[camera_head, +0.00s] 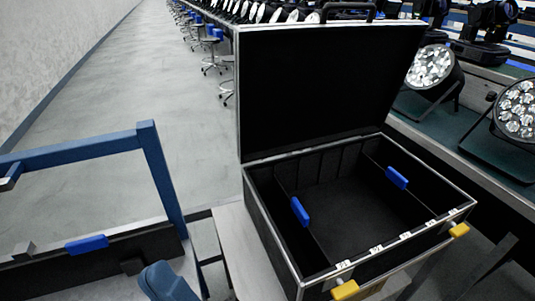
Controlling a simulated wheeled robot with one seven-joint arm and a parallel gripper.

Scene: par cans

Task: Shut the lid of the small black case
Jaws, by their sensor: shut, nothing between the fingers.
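The small black case (262,225) stands in the right half of the head view on a pale surface. Its lid (325,85) is open and stands roughly upright at the back, with a black handle on its top edge. The inside shows dark dividers and two blue tabs, and looks otherwise empty. Two yellow latches (345,290) sit on the front edge, one near each front corner. My gripper is not in view, so its place relative to the lid cannot be seen.
A blue frame (80,150) with a dark bin stands at the left. A rounded blue thing (165,282) is at the bottom edge. Par lights (432,66) stand on a bench behind and right of the case. Grey floor (130,80) lies open at the back left.

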